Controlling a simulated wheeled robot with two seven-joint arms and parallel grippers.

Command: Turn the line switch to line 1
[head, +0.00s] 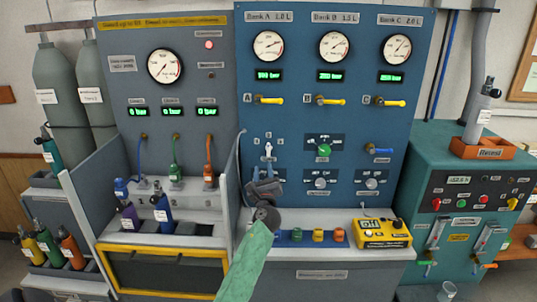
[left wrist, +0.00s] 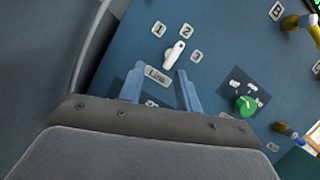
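The line switch (head: 268,150) is a small white lever on the blue panel, above my left gripper. In the left wrist view the lever (left wrist: 174,55) stands ahead of the fingers, its blue-dotted end pointing up and slightly right, toward label 2 (left wrist: 187,31). Label 1 (left wrist: 158,29) is up and left of it, label 3 (left wrist: 197,56) to its right, and the "Line" plate (left wrist: 157,75) below. My left gripper (head: 265,174) is in front of the panel, and its two blue fingers (left wrist: 161,72) are apart with nothing held. My right gripper is not in view.
A green knob (head: 324,150) and two grey-white dials (head: 320,183) sit right of the switch. Yellow valve handles (head: 269,100) stick out above. A yellow meter (head: 383,233) stands on the bench ledge. A grey side wall (head: 232,165) stands left of the gripper.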

